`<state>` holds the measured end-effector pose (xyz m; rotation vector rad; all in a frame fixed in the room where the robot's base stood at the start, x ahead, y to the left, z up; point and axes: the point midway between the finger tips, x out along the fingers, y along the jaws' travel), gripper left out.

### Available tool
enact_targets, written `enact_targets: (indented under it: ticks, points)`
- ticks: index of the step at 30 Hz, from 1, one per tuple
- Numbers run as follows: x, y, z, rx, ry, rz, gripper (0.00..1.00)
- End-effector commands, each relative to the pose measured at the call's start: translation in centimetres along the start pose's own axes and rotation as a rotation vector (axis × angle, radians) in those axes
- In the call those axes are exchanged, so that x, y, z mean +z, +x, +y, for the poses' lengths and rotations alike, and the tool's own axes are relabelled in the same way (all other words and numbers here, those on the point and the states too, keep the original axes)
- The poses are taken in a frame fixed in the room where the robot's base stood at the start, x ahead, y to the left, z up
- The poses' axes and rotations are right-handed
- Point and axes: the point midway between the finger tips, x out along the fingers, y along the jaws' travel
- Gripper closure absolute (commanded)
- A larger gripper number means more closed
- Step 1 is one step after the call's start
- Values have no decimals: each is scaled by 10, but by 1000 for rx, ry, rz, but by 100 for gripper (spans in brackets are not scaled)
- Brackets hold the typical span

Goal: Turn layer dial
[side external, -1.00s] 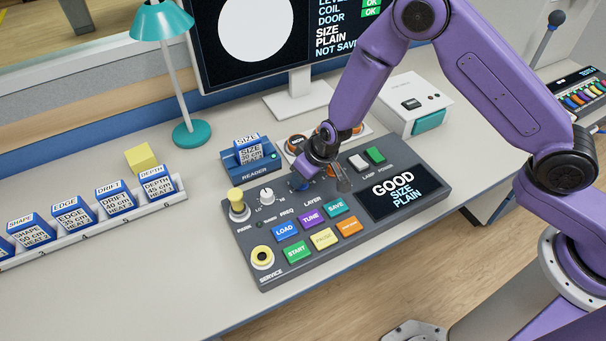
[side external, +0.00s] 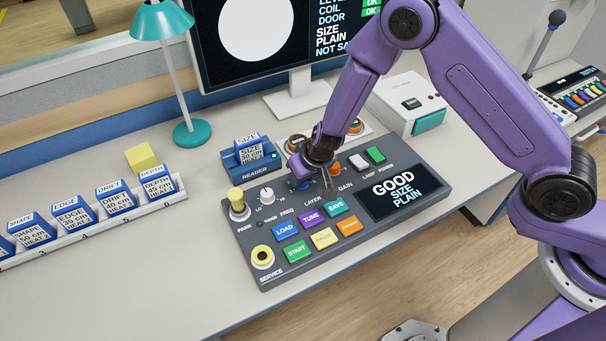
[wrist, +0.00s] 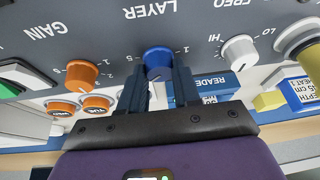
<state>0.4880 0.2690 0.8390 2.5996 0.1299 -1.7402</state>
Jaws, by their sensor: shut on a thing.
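The blue layer dial (wrist: 158,58) sits on the dark grey console under the upside-down label LAYER in the wrist view, with 1 on its right and 5 on its left. My gripper (wrist: 158,70) has a finger on each side of the dial and is shut on it. In the side external view my gripper (side external: 314,184) points down at the console's upper row of dials. The blue dial (side external: 301,185) is mostly hidden there by the gripper. The dial's exact pointer setting is hard to read.
The white FREQ dial (wrist: 239,51) and orange GAIN dial (wrist: 83,74) flank the layer dial. Coloured buttons (side external: 311,219) and a screen reading GOOD SIZE PLAIN (side external: 398,192) are nearer the front. The blue reader (side external: 249,157) stands behind the console, left of my gripper.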

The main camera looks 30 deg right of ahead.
Motion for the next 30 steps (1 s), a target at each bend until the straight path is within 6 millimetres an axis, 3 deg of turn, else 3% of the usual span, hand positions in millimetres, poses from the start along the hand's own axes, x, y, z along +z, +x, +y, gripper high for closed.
enact_targets:
  ticks: [13,14,15,16,25,30]
  points:
    - [0,0,0,2,5,0,99]
    - [0,0,0,2,5,0,62]
    - [0,0,0,2,4,0,49]
    - [0,0,0,2,4,0,43]
    - [0,0,0,2,4,0,43]
    - [-1,-11,0,1,6,2,43]
